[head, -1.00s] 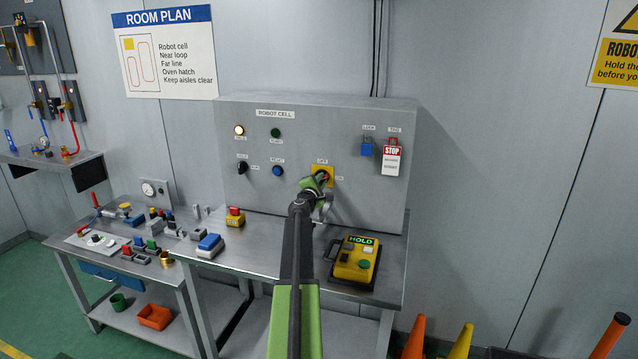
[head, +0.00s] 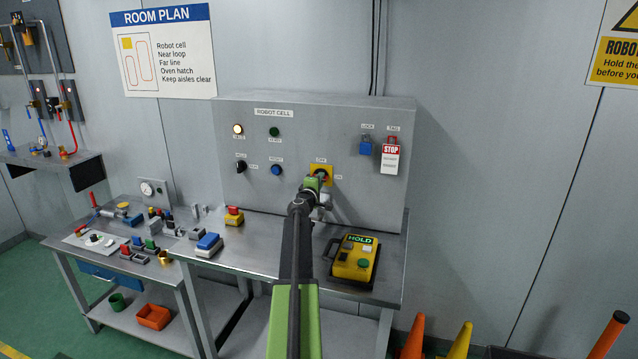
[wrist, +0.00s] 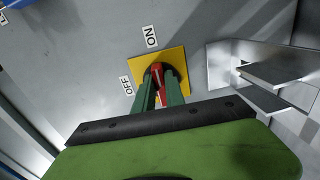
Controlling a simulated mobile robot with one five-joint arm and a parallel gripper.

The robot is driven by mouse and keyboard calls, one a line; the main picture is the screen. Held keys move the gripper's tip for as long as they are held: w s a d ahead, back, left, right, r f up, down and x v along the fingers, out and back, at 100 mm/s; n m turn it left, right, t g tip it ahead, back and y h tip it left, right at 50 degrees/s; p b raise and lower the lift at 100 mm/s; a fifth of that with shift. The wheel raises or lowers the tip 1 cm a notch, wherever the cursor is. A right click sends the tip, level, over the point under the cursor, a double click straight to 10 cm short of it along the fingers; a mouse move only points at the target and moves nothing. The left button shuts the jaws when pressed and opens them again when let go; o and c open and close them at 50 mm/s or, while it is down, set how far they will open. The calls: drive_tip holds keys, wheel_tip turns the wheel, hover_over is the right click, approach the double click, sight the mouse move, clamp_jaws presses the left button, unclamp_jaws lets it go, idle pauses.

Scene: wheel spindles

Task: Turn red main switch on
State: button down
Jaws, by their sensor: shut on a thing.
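The red main switch (wrist: 158,80) sits on a square yellow plate (wrist: 178,58) on the grey ROBOT CELL panel (head: 235,120). In the wrist view, an OFF label is left of the plate and an ON label (wrist: 150,36) is above it. My gripper (wrist: 160,84) has its green fingers closed on the two sides of the red handle. The handle's long axis points roughly toward the ON label. In the head view my gripper (head: 322,180) covers most of the switch, and the yellow plate (head: 321,168) shows behind it.
A yellow HOLD box (head: 354,260) stands on the bench below. A black selector (head: 241,167), a blue button (head: 277,170) and two lamps are left of the switch. A metal bracket (wrist: 260,70) is close to my gripper.

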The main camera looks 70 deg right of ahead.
drive_tip(key=shift+w, duration=0.1)
drive_tip(key=c, duration=1.4)
unclamp_jaws()
drive_tip(key=s+a, duration=0.1)
drive_tip(key=a, duration=1.6)
drive_tip(key=shift+a, duration=0.2)
